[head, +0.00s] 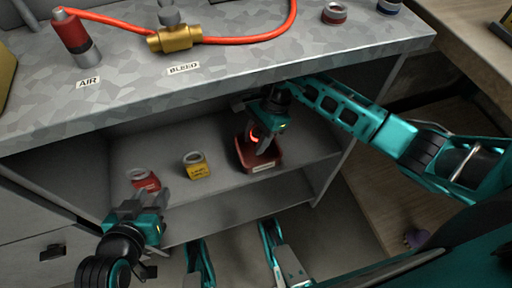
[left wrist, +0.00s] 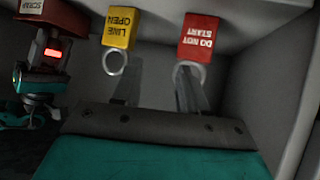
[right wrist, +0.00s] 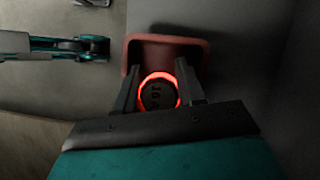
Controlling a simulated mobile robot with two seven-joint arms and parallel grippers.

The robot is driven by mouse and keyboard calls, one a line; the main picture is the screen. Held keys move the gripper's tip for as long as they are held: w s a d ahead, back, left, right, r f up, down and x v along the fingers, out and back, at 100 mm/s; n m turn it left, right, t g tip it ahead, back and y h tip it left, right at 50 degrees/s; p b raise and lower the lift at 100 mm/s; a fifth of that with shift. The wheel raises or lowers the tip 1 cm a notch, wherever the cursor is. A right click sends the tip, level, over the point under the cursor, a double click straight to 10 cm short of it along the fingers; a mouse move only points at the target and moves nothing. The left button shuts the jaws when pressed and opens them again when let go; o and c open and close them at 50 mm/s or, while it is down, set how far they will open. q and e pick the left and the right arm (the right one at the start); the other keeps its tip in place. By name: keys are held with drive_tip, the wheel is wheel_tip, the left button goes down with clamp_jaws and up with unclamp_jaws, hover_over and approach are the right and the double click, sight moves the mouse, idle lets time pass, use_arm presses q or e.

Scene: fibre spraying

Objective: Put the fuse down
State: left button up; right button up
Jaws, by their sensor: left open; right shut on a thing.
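The fuse (right wrist: 158,92) is a dark round piece with a glowing red ring. My right gripper (head: 262,140) is shut on it, with a finger on each side in the right wrist view. It is over a small red tray (head: 272,165) on the shelf under the bench. I cannot tell whether the fuse touches the tray's floor. My left gripper (head: 140,205) is open and empty in front of the shelf, near a red tag (head: 145,181).
A yellow tag with a ring (head: 197,166) stands on the shelf left of the tray. The red tag reads DO NOT START in the left wrist view (left wrist: 198,38). The bench top (head: 240,60) overhangs the shelf. It carries a brass valve (head: 174,39) and an orange hose (head: 255,38).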

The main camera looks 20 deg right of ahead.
drive_tip(key=shift+f, duration=0.3)
wheel_tip(320, 180, down, 3)
drive_tip(key=shift+f+b, duration=0.1)
drive_tip(key=shift+b, duration=0.55)
drive_tip(key=shift+f, duration=0.15)
use_arm(q)
drive_tip(key=shift+w+d+f, duration=0.15)
drive_tip(key=shift+d+f, duration=0.05)
drive_tip(key=shift+f, duration=0.05)
use_arm(e)
drive_tip(key=o, duration=0.9)
drive_tip(key=shift+c, duration=0.2)
